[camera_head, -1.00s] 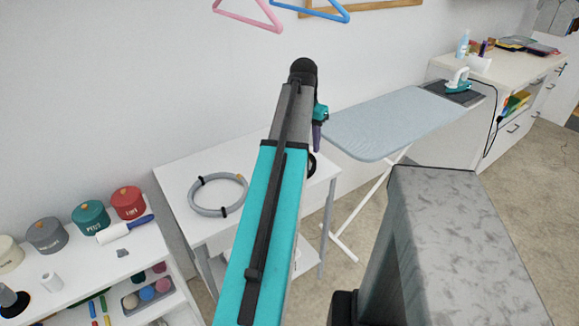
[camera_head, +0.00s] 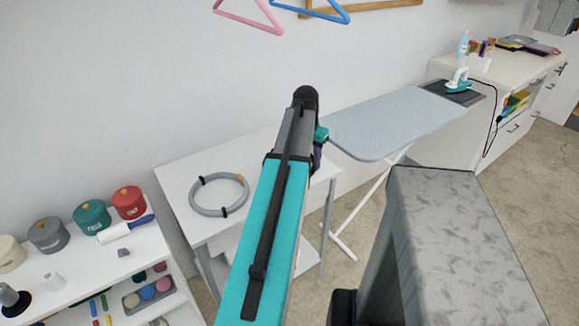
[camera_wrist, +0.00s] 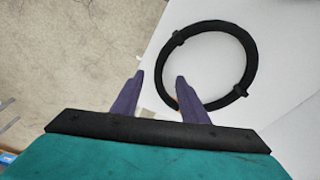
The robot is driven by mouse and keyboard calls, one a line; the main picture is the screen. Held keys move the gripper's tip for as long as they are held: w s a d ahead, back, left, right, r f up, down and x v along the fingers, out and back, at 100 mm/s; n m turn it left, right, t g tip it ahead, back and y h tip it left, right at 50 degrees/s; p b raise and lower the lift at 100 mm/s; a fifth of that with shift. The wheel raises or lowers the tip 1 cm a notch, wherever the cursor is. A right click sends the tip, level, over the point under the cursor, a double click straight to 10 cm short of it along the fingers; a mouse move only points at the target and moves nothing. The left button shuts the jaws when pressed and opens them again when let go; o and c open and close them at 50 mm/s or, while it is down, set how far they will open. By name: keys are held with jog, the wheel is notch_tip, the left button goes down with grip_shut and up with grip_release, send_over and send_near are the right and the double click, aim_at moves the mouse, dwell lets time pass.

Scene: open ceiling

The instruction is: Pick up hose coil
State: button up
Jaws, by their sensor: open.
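The hose coil (camera_head: 193,195) is a grey ring with dark ties and a small orange-brown spot. It lies flat on a white table (camera_head: 180,172), left of my arm. In the wrist view the hose coil (camera_wrist: 250,62) looks nearly black and lies on the white top near its edge. My gripper (camera_wrist: 160,76) has two purple fingers spread apart with nothing held between them. The right fingertip appears near the lower left of the ring; whether it touches is unclear. In the head view my arm hides most of my gripper, with a purple part (camera_head: 317,157) showing.
An ironing board (camera_head: 400,118) stands right of the table. A white shelf with lidded canisters, including a red one (camera_head: 128,203), and a lint roller (camera_head: 118,232) stands at the left. A wall is close behind the table. Bare tabletop surrounds the coil.

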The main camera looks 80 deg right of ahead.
jog(key=shift+s+d+f+p, duration=0.15)
jog(key=shift+f+p, duration=0.15)
jog(key=shift+f, duration=1)
jog(key=shift+s+d+f+p, duration=0.15)
jog(key=shift+f+p, duration=0.15)
jog(key=shift+f, duration=0.95)
jog(key=shift+w, duration=0.1)
grip_shut()
